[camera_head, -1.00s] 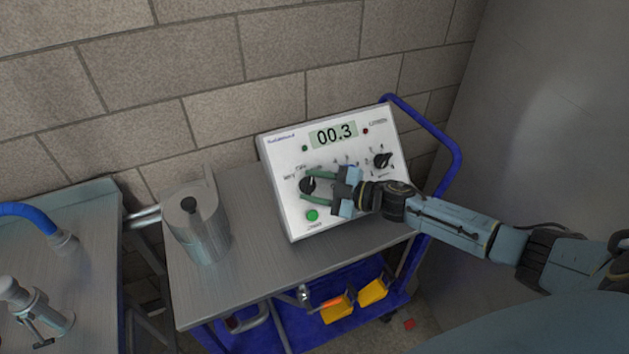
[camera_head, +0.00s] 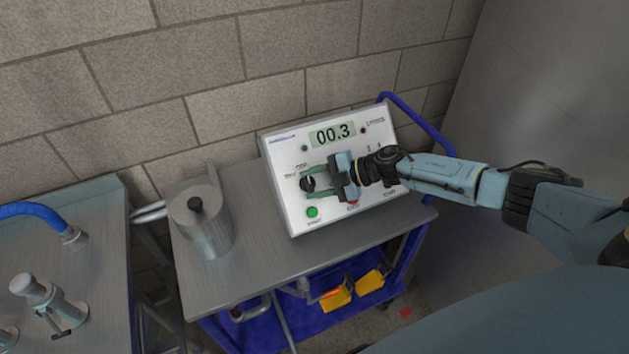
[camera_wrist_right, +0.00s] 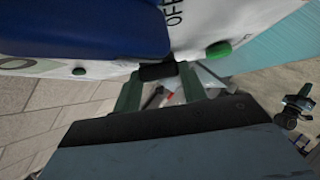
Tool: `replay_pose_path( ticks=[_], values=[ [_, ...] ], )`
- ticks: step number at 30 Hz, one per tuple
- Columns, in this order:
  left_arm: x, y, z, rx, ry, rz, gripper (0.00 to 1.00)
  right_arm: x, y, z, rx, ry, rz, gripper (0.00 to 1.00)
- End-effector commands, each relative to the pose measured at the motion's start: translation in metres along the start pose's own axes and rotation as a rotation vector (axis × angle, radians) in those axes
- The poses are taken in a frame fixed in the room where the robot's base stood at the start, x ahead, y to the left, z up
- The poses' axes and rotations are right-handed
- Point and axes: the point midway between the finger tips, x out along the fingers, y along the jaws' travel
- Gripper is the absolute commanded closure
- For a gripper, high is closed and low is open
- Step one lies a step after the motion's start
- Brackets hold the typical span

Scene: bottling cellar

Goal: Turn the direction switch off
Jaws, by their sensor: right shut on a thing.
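The control box (camera_head: 279,187) has a white sloped panel, and its display reads 00.3. The direction switch is a black knob (camera_head: 307,184) at the panel's left, with small labels above and beside it. My right gripper (camera_head: 311,179) comes in from the right and is shut on this knob. The right wrist view shows the dark knob (camera_wrist_right: 158,71) between the two green fingers, near the letters "OFF". The exact pointing of the knob is too small to tell. My left gripper is not in view.
The box stands on a grey-topped cart (camera_head: 255,262) with a blue frame. A metal jug (camera_head: 209,228) stands left of the box. A green button (camera_head: 312,212) and a red button (camera_head: 353,202) sit low on the panel. Yellow items (camera_head: 369,281) lie on the lower shelf.

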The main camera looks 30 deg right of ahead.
Motion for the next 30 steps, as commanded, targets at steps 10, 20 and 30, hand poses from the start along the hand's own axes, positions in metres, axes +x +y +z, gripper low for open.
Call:
replay_pose_path(
  ticks=[10, 20, 30],
  values=[
    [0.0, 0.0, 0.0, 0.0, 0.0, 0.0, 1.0, 0.0, 0.0, 0.0, 0.0, 0.001, -0.001, 0.54],
    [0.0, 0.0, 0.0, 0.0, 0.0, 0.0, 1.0, 0.0, 0.0, 0.0, -0.001, 0.001, 0.0, 0.36],
    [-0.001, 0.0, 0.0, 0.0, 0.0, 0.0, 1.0, -0.032, -0.001, 0.001, -0.002, -0.003, -0.003, 0.36]
  ],
)
